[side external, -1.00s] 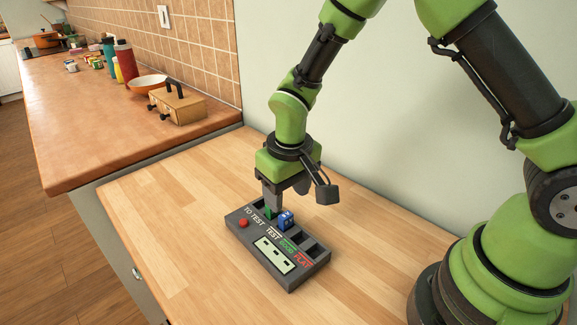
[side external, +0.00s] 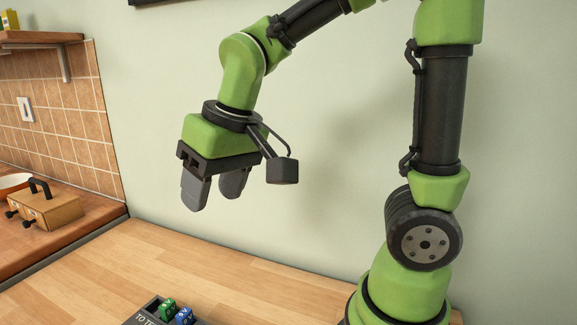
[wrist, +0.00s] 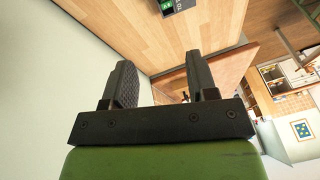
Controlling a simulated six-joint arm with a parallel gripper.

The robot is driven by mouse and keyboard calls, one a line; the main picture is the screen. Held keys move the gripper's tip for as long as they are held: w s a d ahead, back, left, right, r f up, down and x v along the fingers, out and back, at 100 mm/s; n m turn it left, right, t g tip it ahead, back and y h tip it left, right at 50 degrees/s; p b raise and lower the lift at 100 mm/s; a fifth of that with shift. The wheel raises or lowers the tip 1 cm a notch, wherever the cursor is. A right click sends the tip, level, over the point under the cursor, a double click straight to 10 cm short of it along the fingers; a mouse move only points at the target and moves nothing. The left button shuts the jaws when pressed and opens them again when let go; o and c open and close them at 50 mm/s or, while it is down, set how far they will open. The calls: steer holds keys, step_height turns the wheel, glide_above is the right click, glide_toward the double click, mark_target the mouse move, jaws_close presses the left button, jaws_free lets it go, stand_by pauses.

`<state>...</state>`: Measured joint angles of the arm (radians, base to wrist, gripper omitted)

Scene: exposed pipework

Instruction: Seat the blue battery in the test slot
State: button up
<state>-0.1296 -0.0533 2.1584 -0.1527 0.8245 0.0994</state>
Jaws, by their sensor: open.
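The dark tester box (side external: 141,316) shows only its back corner at the bottom edge of the side view. The blue battery (side external: 184,316) stands upright in it, cut off by the picture edge, so I cannot tell which slot it is in or how deep it sits. A green battery (side external: 168,308) stands just left of it. My gripper (side external: 211,200) is high above the box, open and empty, its fingers apart. In the wrist view my gripper (wrist: 160,66) also holds nothing, and part of the box (wrist: 178,7) shows at the top edge.
The wooden worktop (side external: 250,280) around the box is clear. A counter at left holds a wooden box with a black handle (side external: 48,210) and an orange-and-white bowl (side external: 14,181). The plain wall (side external: 330,150) stands behind my arm.

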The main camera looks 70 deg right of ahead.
steer(key=s+d+r+m+t+y, duration=0.1)
steer(key=s+r+t, duration=0.2)
steer(key=s, duration=0.7)
steer(key=shift+s+r+t, duration=0.25)
steer(key=shift+r+t, duration=0.05)
steer(key=shift+r, duration=0.3)
